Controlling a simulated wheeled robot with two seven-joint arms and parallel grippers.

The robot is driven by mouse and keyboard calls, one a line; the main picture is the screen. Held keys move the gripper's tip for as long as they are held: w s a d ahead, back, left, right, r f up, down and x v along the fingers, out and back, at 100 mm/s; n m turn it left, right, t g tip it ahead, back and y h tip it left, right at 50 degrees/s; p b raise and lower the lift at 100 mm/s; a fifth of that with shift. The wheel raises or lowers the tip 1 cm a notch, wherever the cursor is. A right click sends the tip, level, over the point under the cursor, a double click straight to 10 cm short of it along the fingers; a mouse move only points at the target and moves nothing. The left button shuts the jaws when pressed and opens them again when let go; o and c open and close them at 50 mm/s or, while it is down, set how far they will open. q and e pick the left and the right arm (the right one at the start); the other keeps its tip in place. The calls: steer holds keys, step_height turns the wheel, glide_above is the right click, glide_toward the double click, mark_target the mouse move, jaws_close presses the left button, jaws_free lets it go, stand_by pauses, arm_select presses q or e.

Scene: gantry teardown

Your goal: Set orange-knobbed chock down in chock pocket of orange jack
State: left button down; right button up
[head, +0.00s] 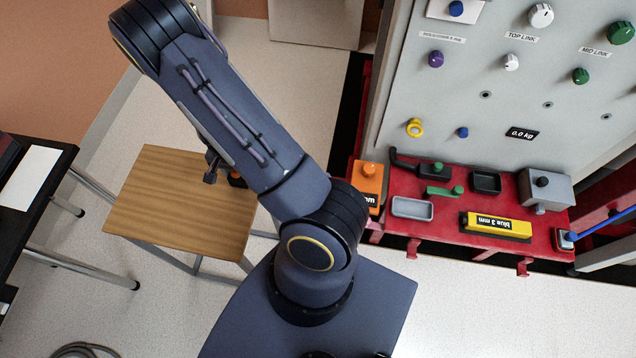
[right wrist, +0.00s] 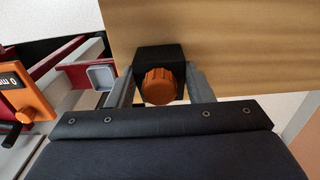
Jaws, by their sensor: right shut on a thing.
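The orange-knobbed chock is a black block with a ribbed orange knob (right wrist: 160,86). In the right wrist view it sits between the two grey fingers of my right gripper (right wrist: 161,92), which is shut on it. In the head view the chock (head: 237,180) is mostly hidden behind my arm, over the wooden table; I cannot tell whether it touches the top. The orange jack (head: 367,190) stands at the left end of the red bench, apart from the gripper. It also shows in the right wrist view (right wrist: 30,92). I cannot make out its chock pocket. My left gripper is not in view.
The wooden table (head: 160,215) lies below my right gripper. The red bench (head: 390,232) carries a grey tray (head: 412,208), a dark tray (head: 485,182), a green-knobbed piece (head: 444,191) and a yellow block (head: 496,226). A panel with knobs (head: 500,90) rises behind it. A black table (head: 45,170) is at left.

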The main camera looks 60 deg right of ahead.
steer(key=shift+r+p, duration=2.2)
steer(key=shift+r, duration=0.65)
